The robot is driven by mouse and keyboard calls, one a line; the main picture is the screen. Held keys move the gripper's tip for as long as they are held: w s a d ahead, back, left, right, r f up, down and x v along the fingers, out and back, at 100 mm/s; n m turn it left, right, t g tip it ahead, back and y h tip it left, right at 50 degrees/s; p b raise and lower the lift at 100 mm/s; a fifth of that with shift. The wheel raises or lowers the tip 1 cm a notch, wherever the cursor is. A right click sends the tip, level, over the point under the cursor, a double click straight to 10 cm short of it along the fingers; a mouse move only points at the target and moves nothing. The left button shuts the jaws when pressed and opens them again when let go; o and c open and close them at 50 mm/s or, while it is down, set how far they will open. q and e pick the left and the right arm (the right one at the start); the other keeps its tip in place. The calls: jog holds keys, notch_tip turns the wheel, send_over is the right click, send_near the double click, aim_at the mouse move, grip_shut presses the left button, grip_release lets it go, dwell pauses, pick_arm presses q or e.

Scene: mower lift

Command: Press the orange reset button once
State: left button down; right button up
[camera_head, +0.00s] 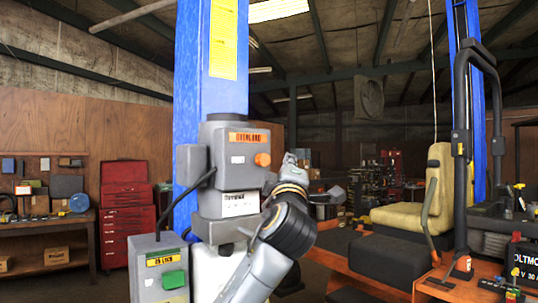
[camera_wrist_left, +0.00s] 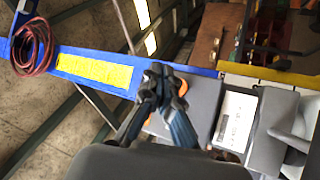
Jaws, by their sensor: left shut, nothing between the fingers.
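The orange reset button (camera_head: 263,160) sits on the right part of a grey box (camera_head: 222,160) with an orange label, mounted on a blue post. My left gripper (camera_head: 289,160) is just to the right of the button in the head view, with its fingers shut and empty. In the left wrist view, the shut fingertips (camera_wrist_left: 163,78) lie in front of the grey box (camera_wrist_left: 201,92). Patches of orange show beside the fingers, partly hidden by them. I cannot tell whether the fingertips touch the button. My right gripper is not in view.
Below left is a grey box with a green button (camera_head: 174,280). The blue post (camera_head: 187,75) carries a yellow sign (camera_head: 223,40). A mower with a yellow seat (camera_head: 420,190) stands on an orange platform at right. A red tool cabinet (camera_head: 127,210) stands at the back left.

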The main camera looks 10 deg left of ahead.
aim_at(263, 159)
pick_arm(q)
jog(key=w+a, duration=0.3)
jog(key=shift+a, duration=0.15)
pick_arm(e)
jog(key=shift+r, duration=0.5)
pick_arm(q)
jog(key=shift+s, duration=0.1)
dwell(0.9)
jog(key=shift+w+a, duration=0.3)
jog(key=shift+a, duration=0.05)
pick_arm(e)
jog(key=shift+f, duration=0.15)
pick_arm(q)
jog(key=shift+w+a, duration=0.4)
jog(key=shift+a, duration=0.1)
dwell(1.0)
